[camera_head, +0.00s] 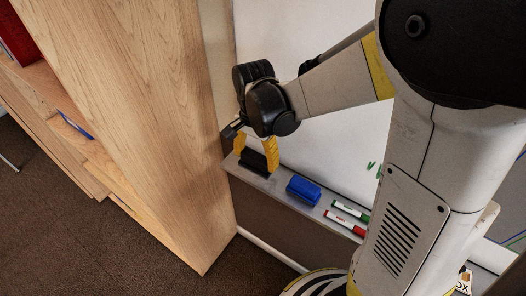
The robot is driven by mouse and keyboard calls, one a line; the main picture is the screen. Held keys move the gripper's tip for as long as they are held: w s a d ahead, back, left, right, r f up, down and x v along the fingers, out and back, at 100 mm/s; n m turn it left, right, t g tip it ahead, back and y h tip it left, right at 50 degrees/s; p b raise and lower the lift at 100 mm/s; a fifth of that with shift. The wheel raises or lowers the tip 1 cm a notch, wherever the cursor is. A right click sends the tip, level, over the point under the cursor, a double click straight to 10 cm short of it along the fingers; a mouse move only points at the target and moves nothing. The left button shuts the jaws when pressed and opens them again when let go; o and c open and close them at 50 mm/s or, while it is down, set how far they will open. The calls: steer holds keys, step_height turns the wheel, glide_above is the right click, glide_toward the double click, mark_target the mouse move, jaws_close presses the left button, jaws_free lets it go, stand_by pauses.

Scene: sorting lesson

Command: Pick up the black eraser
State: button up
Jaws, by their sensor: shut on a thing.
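The black eraser (254,163) is at the left end of the whiteboard's grey ledge (268,182). My gripper (256,155) reaches down over it, with one yellow finger on each side of the eraser. The gripper is shut on the eraser. I cannot tell whether the eraser touches the ledge or is slightly above it.
A blue eraser (303,191) lies just right on the ledge. Farther right lie a green-capped marker (350,211) and a red marker (344,223). The whiteboard (315,130) rises behind. A tall wooden shelf (150,120) stands close on the left.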

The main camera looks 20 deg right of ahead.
steer(key=s+a+p, duration=0.1)
steer(key=s+a, duration=0.8)
steer(key=a, duration=0.4)
steer(key=shift+s, duration=0.2)
steer(key=o, duration=0.3)
steer(key=shift+c, duration=0.9)
